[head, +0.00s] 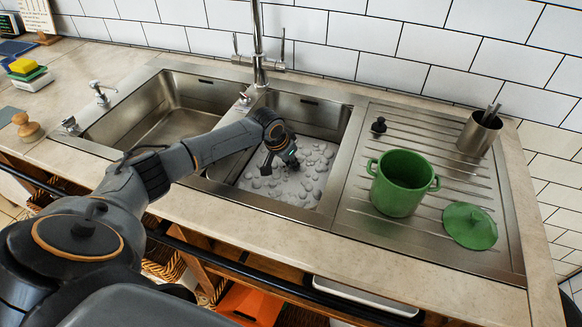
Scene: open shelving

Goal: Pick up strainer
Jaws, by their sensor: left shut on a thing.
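My left gripper (279,163) reaches down into the right sink basin (338,117), above the white foamy or pebbled layer (300,180) there. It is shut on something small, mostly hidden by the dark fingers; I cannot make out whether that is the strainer. A small black knobbed piece, like a sink plug or strainer (379,125), stands on the drainboard (345,205) near its back left corner, apart from my gripper. My right gripper is not in view.
A green pot (402,184), its green lid (469,226) and a metal cup with utensils (479,133) stand on the drainboard. A tall faucet (258,45) rises behind the basins. The left basin (165,115) looks empty. A yellow sponge (23,66) lies far left.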

